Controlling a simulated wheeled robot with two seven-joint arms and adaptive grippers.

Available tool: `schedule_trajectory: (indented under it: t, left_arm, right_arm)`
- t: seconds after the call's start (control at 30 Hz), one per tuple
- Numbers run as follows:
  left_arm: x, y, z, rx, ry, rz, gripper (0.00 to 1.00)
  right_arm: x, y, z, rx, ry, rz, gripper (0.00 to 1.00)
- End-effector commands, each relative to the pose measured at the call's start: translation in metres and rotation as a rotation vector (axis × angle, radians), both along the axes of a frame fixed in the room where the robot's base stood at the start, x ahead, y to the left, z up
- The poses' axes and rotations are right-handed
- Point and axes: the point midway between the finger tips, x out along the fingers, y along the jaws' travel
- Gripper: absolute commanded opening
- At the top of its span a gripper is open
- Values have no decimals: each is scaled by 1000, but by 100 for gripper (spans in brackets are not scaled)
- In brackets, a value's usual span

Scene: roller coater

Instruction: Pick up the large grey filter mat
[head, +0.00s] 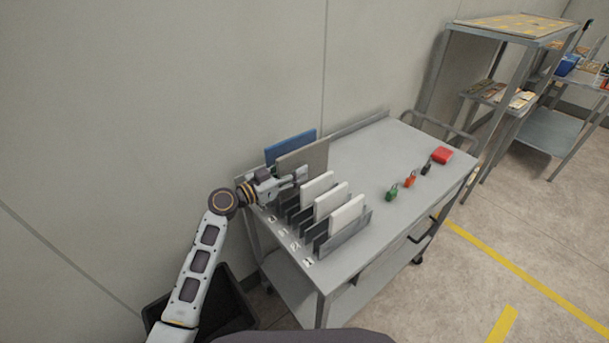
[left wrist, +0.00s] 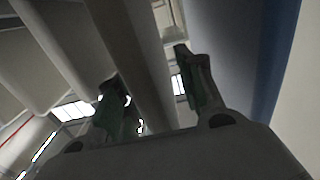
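The large grey filter mat (head: 304,157) stands upright in the rack at the left end of the trolley, just in front of a blue mat (head: 291,146). My left gripper (head: 300,176) is at the near side of the grey mat and covers part of its lower edge. In the left wrist view, my left gripper (left wrist: 150,95) has its fingers apart. A grey-brown panel (left wrist: 140,50), seemingly the grey mat, runs between them, with bright slits beside it. The bluish panel (left wrist: 282,60) is at the right. My right gripper is not in view.
Several smaller white mats (head: 346,213) stand in the rack close to the left gripper. Green, orange and black padlocks (head: 410,179) and a red item (head: 441,155) lie on the trolley top (head: 365,155). A wall is behind; a dark bin (head: 232,305) stands below.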

Motion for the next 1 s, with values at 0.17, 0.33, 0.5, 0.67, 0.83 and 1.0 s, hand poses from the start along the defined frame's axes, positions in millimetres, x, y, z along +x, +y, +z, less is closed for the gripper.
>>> schedule_trajectory:
  t: [0.17, 0.33, 0.5, 0.67, 0.83, 1.0]
  left_arm:
    - [4, -6, 1, 0, -1, 0, 38]
    - [4, -6, 0, 1, -2, 0, 38]
    - [4, -6, 0, 1, -1, 0, 38]
    - [4, -6, 0, 1, -1, 0, 30]
    - [4, -6, 0, 1, -1, 0, 8]
    - [4, -6, 0, 1, -1, 0, 0]
  right_arm:
    - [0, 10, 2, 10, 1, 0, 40]
    - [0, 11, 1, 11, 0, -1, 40]
    - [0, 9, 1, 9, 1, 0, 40]
    - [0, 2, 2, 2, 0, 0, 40]
    - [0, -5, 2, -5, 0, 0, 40]
    - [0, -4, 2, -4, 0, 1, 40]
